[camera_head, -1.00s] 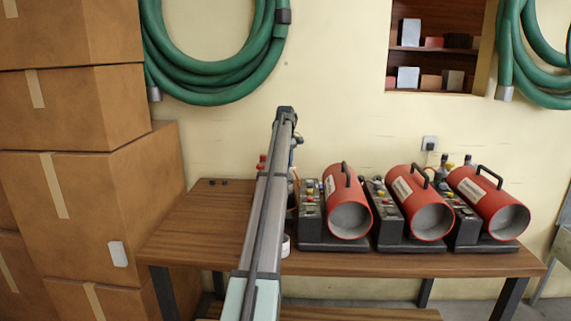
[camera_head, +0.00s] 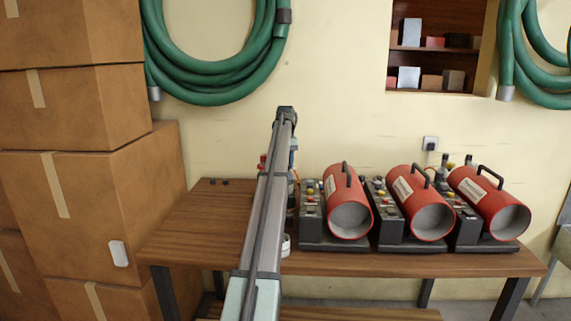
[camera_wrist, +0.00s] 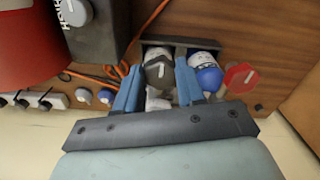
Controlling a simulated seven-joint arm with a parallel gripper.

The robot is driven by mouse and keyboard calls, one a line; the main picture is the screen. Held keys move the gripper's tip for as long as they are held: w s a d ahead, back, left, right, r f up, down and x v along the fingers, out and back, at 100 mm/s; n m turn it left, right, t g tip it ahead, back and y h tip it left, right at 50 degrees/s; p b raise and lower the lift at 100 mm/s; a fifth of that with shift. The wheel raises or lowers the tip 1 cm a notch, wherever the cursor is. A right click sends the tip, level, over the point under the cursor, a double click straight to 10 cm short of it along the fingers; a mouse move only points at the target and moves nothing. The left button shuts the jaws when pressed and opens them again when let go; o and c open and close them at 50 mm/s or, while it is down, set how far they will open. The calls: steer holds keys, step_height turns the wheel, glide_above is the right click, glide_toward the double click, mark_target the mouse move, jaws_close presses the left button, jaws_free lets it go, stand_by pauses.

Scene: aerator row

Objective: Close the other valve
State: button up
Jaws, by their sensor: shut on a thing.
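My gripper (camera_wrist: 158,84) has its two blue fingers on either side of a dark, grey-topped valve knob (camera_wrist: 159,68) with a pale mark, in the wrist view. It is shut on this knob. A second knob, blue and white (camera_wrist: 208,77), stands just to the right, close outside the right finger. A red octagonal handle or tag (camera_wrist: 240,77) lies farther right. In the head view my arm covers the gripper and most of the valves; a small red part (camera_head: 262,162) shows left of the arm. Whether either valve is open or closed I cannot tell.
Red cylindrical heaters (camera_head: 348,203) on dark control bases stand in a row on the wooden table (camera_head: 205,228), right of my arm. An orange cable (camera_wrist: 98,78) runs left of the fingers. Cardboard boxes (camera_head: 75,200) are stacked at the left. The table's left end is mostly clear.

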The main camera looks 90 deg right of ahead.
stand_by(0.5)
steer(key=o, duration=0.8)
step_height(320, 180, up, 12)
steer(key=shift+r, duration=0.1)
stand_by(0.4)
steer(key=shift+r, duration=2.9)
steer(key=shift+f, duration=0.1)
